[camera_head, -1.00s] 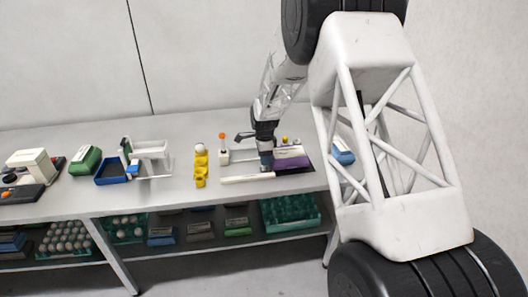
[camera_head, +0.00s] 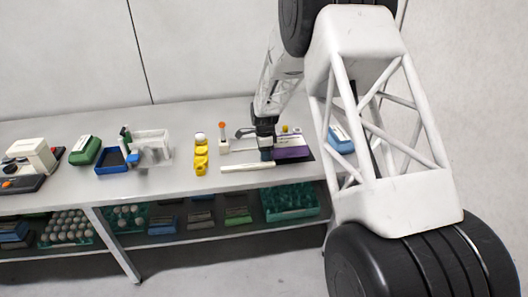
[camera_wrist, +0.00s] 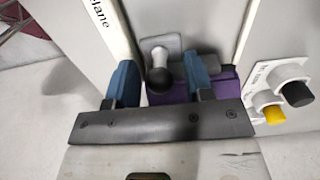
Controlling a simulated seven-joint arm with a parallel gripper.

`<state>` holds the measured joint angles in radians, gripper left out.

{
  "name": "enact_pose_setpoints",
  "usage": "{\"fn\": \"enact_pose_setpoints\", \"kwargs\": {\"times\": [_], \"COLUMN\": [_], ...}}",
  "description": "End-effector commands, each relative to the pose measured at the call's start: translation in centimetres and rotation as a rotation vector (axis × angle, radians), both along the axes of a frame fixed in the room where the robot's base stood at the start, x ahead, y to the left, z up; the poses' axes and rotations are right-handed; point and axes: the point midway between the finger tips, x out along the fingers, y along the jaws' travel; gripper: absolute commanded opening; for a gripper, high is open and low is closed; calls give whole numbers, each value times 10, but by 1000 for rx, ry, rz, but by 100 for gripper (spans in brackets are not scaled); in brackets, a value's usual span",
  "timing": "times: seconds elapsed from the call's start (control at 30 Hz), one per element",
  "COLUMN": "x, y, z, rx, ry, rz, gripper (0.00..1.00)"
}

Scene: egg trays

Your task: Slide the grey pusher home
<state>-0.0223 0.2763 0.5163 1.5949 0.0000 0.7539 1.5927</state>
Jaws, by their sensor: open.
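The grey pusher (camera_wrist: 173,43) shows in the wrist view as a grey block with a rounded, dark-tipped knob standing on it. My gripper (camera_wrist: 160,64) is open, with one blue finger on each side of the knob. I cannot tell whether either finger touches it. A purple piece (camera_wrist: 221,84) lies partly hidden behind the right finger. The pusher is hidden there by my gripper.
A white rail (camera_head: 247,167) lies along the front of this spot. A panel with black and yellow knobs (camera_wrist: 283,94) is close on the right in the wrist view.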

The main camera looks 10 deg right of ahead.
Motion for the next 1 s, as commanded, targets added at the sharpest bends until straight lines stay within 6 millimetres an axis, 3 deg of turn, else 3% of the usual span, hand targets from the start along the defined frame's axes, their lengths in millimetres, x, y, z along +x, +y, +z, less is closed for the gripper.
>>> {"fn": "enact_pose_setpoints", "kwargs": {"times": [0.2, 0.47, 1.0], "x": [0, 0, 0], "y": [0, 0, 16], "z": [0, 0, 0], "rx": [0, 0, 0], "ry": [0, 0, 0], "rz": [0, 0, 1], "gripper": [46, 7, 7]}}
